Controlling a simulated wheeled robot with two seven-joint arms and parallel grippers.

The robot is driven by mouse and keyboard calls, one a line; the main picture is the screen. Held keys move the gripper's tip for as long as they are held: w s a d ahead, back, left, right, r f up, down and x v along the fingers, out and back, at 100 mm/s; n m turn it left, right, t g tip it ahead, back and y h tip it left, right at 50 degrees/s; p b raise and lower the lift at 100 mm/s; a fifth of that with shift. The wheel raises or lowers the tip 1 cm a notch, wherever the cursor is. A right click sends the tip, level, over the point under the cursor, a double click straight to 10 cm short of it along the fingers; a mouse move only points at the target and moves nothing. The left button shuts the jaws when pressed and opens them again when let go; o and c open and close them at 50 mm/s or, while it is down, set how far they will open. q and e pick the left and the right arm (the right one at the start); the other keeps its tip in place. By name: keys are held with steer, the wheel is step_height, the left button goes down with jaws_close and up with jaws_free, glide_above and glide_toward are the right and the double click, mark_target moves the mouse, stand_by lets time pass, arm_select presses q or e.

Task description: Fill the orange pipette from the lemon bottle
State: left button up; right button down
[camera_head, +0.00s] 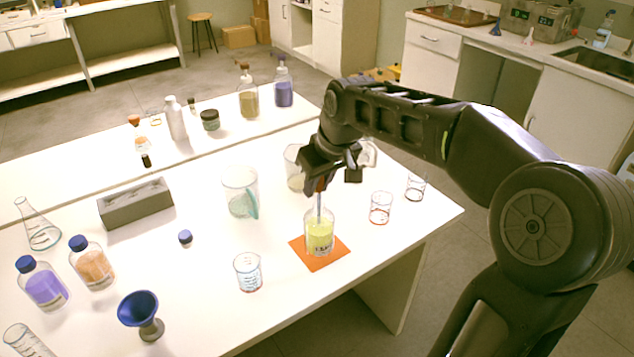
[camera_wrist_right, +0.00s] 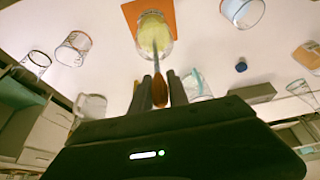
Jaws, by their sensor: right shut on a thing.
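The lemon bottle (camera_head: 319,235) holds yellow liquid and stands upright and uncapped on an orange mat (camera_head: 317,264). It also shows at the top of the right wrist view (camera_wrist_right: 154,34). My right gripper (camera_head: 326,178) is above the bottle and shut on the orange pipette (camera_head: 319,207). In the right wrist view the pipette's orange bulb (camera_wrist_right: 159,92) is between the fingers, and its thin stem reaches into the bottle's mouth. I cannot tell how deep the tip is or whether liquid is in the stem. My left gripper is not in view.
Glass beakers stand close by: one in front (camera_head: 248,272), one at right (camera_head: 381,207) and a taller one at left (camera_head: 240,190). A loose blue cap (camera_head: 185,237), a grey rack (camera_head: 136,203) and a blue funnel (camera_head: 140,312) are further left.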

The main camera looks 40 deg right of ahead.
mark_target(320, 196)
steer(key=shift+f+b, duration=1)
steer(key=shift+f, duration=0.4)
steer(key=shift+s+f+b, duration=0.15)
steer(key=shift+f+b, duration=0.25)
steer(key=shift+f, duration=0.3)
steer(key=c, duration=1.9)
jaws_free()
steer(key=shift+c, duration=0.2)
steer(key=shift+r, duration=0.2)
stand_by(3.1)
